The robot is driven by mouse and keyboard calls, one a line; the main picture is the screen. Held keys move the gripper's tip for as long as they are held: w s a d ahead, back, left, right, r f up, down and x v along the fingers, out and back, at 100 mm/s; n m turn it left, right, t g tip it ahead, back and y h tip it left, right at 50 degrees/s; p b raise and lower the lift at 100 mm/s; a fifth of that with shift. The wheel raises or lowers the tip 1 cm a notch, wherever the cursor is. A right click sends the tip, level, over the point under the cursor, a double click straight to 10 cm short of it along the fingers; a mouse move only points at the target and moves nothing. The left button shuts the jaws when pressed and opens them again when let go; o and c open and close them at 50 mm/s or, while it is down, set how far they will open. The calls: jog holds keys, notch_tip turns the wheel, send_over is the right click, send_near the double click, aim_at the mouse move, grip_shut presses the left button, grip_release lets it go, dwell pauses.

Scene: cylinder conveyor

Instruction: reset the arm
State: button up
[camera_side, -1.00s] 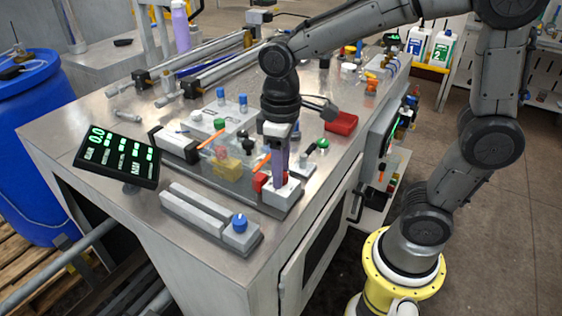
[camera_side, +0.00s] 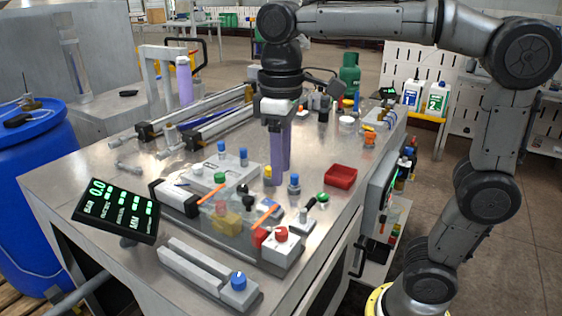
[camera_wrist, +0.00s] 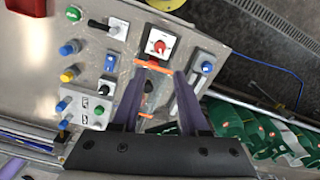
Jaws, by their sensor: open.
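My gripper (camera_side: 280,182) points straight down above the metal workbench (camera_side: 300,172) in the side view, its two long purple fingers apart with nothing between them. The fingertips look to be above the bench top, behind the red-knob switch box (camera_side: 281,236). In the wrist view my gripper (camera_wrist: 160,75) shows its fingers spread on either side of a clear-covered strip with orange bars (camera_wrist: 153,65). The red-knob box (camera_wrist: 158,45) lies beyond the fingertips there.
A black display (camera_side: 118,210) reading 0.0 stands at the bench's left. A blue-knob block (camera_side: 238,283) lies at the front edge. A red tray (camera_side: 341,176) is to the right. A lever switch (camera_side: 303,215) and a blue button (camera_side: 294,184) are close to the fingers.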

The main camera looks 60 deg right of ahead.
jog(key=s+d+m+t, duration=0.15)
jog(key=s+d, duration=0.25)
jog(key=s, duration=0.4)
notch_tip(320, 180, down, 9)
jog(key=s+d+m+t, duration=0.1)
jog(key=s+t, duration=0.2)
jog(key=t, duration=0.1)
jog(key=shift+r+m, duration=0.1)
jog(key=shift+m, duration=0.15)
jog(key=shift+c, duration=0.3)
